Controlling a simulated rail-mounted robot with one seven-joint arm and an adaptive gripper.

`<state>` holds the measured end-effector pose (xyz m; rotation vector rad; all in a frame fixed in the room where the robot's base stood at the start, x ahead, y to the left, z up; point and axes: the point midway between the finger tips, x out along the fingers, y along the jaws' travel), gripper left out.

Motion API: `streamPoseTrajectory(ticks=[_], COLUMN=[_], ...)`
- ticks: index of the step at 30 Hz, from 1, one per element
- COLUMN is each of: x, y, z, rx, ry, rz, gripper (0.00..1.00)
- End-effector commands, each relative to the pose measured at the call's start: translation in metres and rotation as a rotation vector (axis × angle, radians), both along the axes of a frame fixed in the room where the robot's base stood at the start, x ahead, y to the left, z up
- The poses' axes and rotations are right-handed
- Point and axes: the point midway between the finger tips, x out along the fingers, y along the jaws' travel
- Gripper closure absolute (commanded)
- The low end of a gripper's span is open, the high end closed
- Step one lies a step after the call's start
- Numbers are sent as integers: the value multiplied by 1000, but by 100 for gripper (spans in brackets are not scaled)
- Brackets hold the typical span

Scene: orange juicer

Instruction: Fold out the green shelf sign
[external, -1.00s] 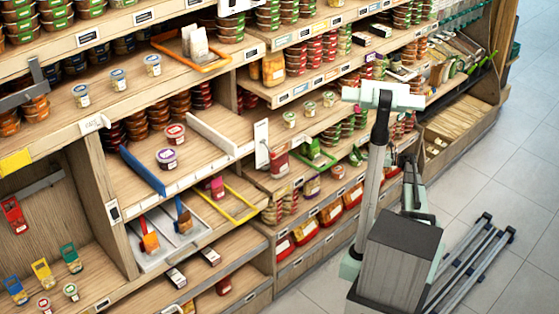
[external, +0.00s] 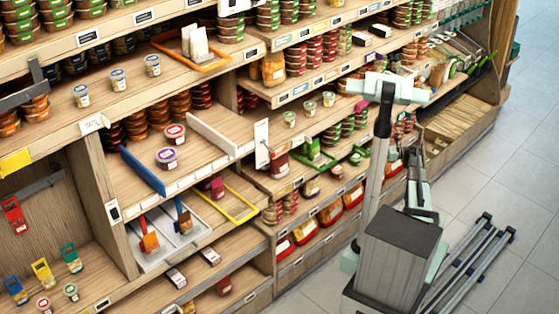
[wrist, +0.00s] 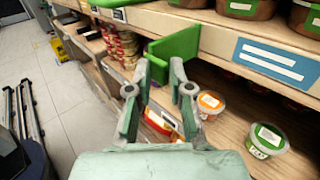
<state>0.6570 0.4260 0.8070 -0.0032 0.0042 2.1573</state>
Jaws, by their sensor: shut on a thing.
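The green shelf sign (wrist: 178,47) is a flat green panel at the shelf's front edge, in the upper middle of the wrist view. My gripper (wrist: 160,68) is shut on the green sign, with its two fingers reaching up to the panel. The fingers cover part of the panel's lower edge. In the external view my arm stands at the right in front of the shelves, and the gripper and its contact with the sign are hidden there.
Below the sign, a tub with an orange lid (wrist: 210,103) and a tub with a green lid (wrist: 267,140) stand on a wooden shelf. A blue label (wrist: 270,62) is on the shelf edge to the right. Open floor (wrist: 60,90) lies to the left.

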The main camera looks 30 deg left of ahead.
Motion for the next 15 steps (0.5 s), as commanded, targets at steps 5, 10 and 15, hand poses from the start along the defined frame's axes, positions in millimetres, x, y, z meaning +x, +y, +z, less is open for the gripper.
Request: streamPoseTrajectory(ticks=[5,10,15], x=[10,10,8], y=[15,14,13], z=[6,6,6], rx=[15,15,15], ry=[-2,-2,-1], rz=[-30,-30,-31], gripper=[100,66,66])
